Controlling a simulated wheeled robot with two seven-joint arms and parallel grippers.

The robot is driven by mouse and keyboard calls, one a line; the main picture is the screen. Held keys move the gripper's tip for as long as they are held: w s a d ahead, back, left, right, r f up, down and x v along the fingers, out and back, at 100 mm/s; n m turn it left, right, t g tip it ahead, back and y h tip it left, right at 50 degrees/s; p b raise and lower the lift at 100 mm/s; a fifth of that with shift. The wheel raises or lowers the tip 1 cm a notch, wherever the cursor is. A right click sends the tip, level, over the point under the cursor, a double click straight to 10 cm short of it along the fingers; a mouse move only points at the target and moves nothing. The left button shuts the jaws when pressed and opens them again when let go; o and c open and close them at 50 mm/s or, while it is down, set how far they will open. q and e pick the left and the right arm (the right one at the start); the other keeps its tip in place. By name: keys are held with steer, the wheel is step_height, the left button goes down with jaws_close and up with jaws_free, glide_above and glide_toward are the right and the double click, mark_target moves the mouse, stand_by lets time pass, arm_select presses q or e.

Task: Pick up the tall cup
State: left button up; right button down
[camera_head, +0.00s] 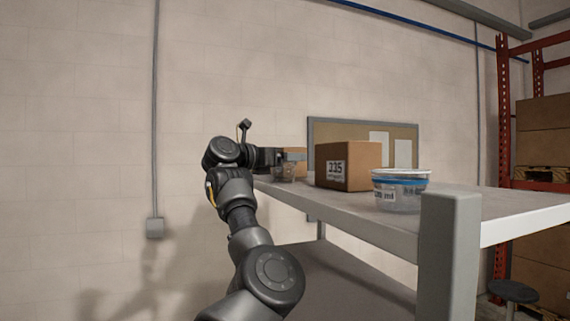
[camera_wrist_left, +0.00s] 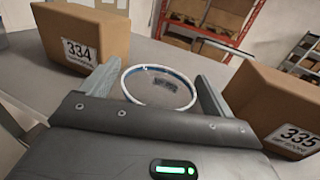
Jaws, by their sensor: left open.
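A clear round cup (camera_head: 285,173) with a label stands on the shelf top in the head view, partly hidden by my left gripper (camera_head: 291,158). In the left wrist view the cup (camera_wrist_left: 160,88) shows a pale rim, a blue band and a label seen through it. My left gripper (camera_wrist_left: 158,78) is open, with one finger on each side of the cup. I cannot tell whether the fingers touch it. A second clear round container (camera_head: 401,190) with a blue band and label stands nearer on the shelf. Its height against the first is unclear. My right gripper is not in view.
A box labelled 335 (camera_head: 348,166) stands between the two containers, and it is right of the gripper in the wrist view (camera_wrist_left: 278,108). A box labelled 334 (camera_wrist_left: 82,38) is on the left there. The shelf top (camera_head: 490,203) is bare at right; a post (camera_head: 448,255) rises in front.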

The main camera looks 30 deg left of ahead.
arm_select(q)
steer(key=shift+f, duration=0.1)
steer(key=shift+a, duration=0.1)
steer(key=shift+s, duration=0.3)
steer(key=c, duration=0.4)
steer(key=shift+w, duration=0.15)
steer(key=c, duration=0.6)
steer(key=shift+c, duration=0.2)
steer(key=shift+r+b, duration=0.5)
steer(key=shift+b, duration=0.05)
step_height(320, 180, up, 2)
steer(key=shift+r+b, duration=0.1)
steer(key=shift+b, duration=0.65)
steer(key=s+a+r+b, duration=0.4)
steer(key=s+a+r, duration=0.3)
steer(key=s+r, duration=0.3)
steer(key=shift+s+b, duration=0.3)
steer(key=shift+s, duration=0.75)
